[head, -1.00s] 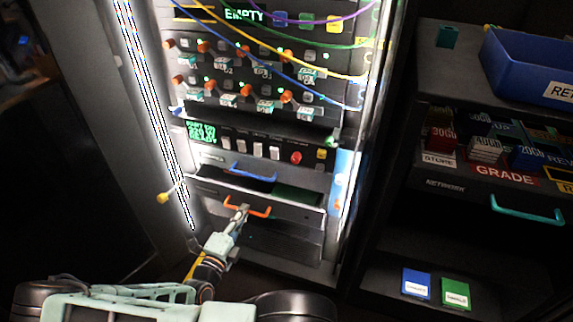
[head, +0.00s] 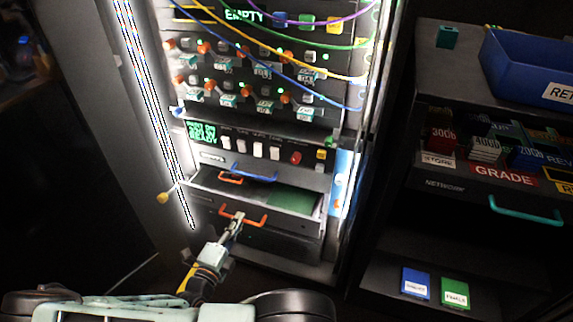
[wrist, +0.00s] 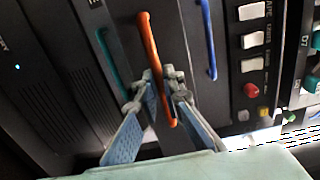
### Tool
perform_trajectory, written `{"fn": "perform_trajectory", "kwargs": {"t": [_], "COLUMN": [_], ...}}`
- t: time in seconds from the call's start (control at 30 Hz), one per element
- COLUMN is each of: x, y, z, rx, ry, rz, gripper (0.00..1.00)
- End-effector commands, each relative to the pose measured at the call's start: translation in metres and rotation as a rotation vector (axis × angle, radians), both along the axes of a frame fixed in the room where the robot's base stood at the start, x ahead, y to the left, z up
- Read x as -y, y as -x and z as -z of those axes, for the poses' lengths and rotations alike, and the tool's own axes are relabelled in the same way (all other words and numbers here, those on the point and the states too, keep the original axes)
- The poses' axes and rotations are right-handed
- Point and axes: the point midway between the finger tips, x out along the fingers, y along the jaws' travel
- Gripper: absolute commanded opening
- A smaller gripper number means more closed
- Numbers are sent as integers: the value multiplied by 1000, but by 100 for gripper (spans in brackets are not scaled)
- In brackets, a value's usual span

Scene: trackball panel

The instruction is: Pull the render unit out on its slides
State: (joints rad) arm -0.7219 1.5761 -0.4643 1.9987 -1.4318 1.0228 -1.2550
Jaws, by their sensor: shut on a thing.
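The render unit (head: 270,235) is a dark drawer low in the lit rack, with an orange handle (head: 262,217) on its front. It stands partly out, and its open top shows a pale inside and a green board (head: 290,201). My gripper (head: 236,221) is at the front of the unit. In the wrist view its two fingers (wrist: 165,98) are closed around the lower part of the orange handle (wrist: 149,42). The unit's label and slides cannot be made out.
A blue handle (head: 263,176) sits just above the open unit, below a row of switches with a red button (head: 295,158). Coloured cables hang across the upper rack. A dark shelf unit with a blue bin (head: 520,65) stands at the right.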

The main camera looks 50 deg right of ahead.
Motion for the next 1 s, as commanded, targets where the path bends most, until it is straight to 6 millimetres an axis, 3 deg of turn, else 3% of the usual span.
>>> {"fn": "perform_trajectory", "kwargs": {"t": [0.5,1.0], "x": [-30,-35], "y": [11,13], "z": [0,0], "rx": [0,1], "ry": [-3,-1], "rz": [-3,-3], "gripper": [0,0]}}
